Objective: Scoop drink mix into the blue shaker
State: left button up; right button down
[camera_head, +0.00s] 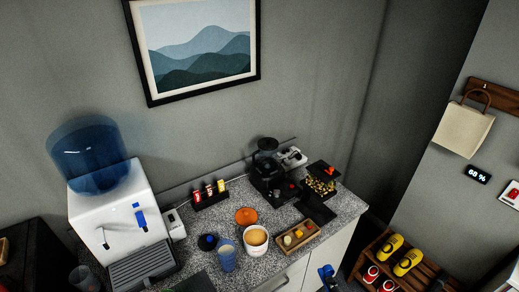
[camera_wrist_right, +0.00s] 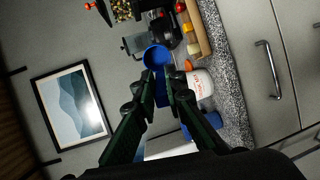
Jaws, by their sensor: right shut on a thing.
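The blue shaker (camera_head: 227,259) stands upright and open on the speckled counter; part of it shows in the right wrist view (camera_wrist_right: 200,126). The white tub (camera_head: 256,249), holding tan drink mix, stands open just right of it and also shows in the right wrist view (camera_wrist_right: 202,84). My right gripper (camera_wrist_right: 161,84) is shut on a blue scoop (camera_wrist_right: 156,56), seen small in the head view (camera_head: 325,270) at the counter's front, right of and apart from the tub. I cannot tell whether the scoop holds powder. My left gripper is not in view.
An orange lid (camera_head: 246,215) lies behind the tub and a dark blue lid (camera_head: 207,242) behind the shaker. A wooden tray (camera_head: 291,246) lies to the right. A black grinder (camera_head: 266,170) stands behind. A water dispenser (camera_head: 100,209) fills the left.

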jog(key=r+m+h, duration=0.1)
jog(key=a+r+m+h, duration=0.1)
jog(key=shift+w+a+h, duration=0.1)
jog(key=shift+w+h, duration=0.3)
jog(key=shift+a+f+b, duration=0.1)
jog(key=shift+f+b, duration=0.2)
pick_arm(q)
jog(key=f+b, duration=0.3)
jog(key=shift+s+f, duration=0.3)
pick_arm(e)
notch_tip(320, 180, down, 3)
jog(key=shift+f, duration=0.15)
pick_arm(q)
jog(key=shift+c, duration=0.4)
